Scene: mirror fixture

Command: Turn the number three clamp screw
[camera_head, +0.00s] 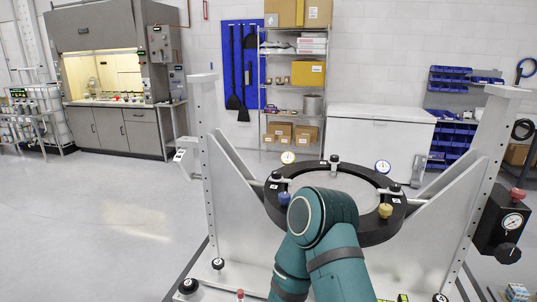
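The mirror fixture is a black ring (376,231) held on a white metal frame (238,225), with a pale grey disc (352,186) inside the ring. Clamp screws with knobs sit around the ring: a black-topped one (334,160) at the back, a dark one (276,177) at the left, a blue one (285,198) at the front left and a yellow one (385,210) at the front right. Small white labels are on the ring, but their numbers are too small to read. My teal arm covers the front of the ring. Neither gripper shows.
Two round dials (288,157) (382,166) stand behind the ring. A black box with a gauge (513,222) and red knob is on the frame's right post. Black knobs (188,286) are low at the front left. Open floor (110,220) lies to the left.

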